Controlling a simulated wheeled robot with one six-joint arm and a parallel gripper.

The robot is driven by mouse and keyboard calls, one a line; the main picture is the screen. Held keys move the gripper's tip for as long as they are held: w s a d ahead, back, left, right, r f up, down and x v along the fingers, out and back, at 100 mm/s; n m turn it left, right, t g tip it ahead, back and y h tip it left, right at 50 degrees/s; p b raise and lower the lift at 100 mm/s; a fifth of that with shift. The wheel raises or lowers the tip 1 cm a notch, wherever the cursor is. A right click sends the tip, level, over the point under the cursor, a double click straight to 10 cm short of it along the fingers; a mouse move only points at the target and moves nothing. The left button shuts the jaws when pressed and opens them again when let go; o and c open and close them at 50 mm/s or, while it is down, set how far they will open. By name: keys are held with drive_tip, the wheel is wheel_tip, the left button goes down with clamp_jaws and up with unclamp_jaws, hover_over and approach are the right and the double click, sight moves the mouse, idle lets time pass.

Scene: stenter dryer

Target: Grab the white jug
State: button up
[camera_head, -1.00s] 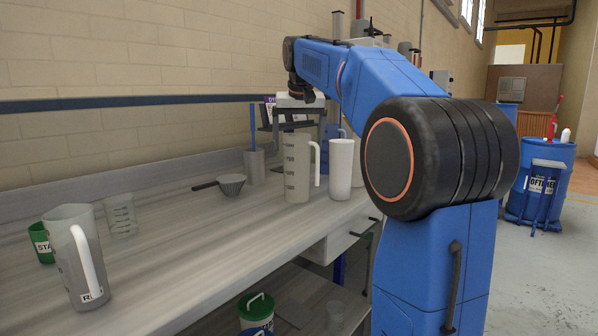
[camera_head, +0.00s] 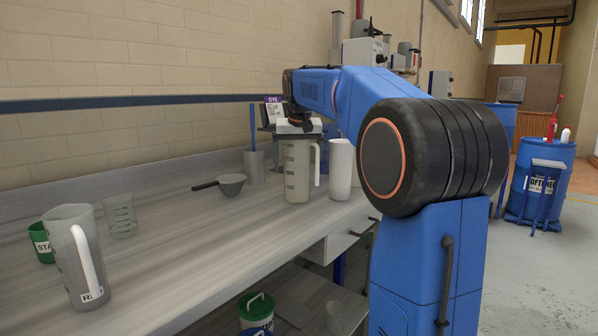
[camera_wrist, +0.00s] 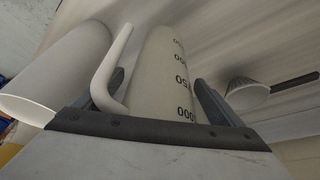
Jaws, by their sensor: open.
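A pale whitish jug with dark volume marks and a white handle (camera_head: 298,172) stands upright on the bench. My gripper (camera_head: 298,130) is at its top, pointing down, and hides its rim. In the wrist view the jug (camera_wrist: 165,75) lies between the open fingers of my gripper (camera_wrist: 160,85); its handle side is next to the left finger. I cannot tell whether either finger touches it. A plain white vessel (camera_head: 341,170) stands close to its right; in the wrist view this vessel (camera_wrist: 55,75) is at the left.
A strainer with a dark handle (camera_head: 231,185) and a grey cup (camera_head: 254,167) stand left of the jug on the bench (camera_head: 190,250). The wall runs behind.

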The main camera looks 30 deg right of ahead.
drive_tip(key=c, duration=1.1)
drive_tip(key=shift+c, duration=0.2)
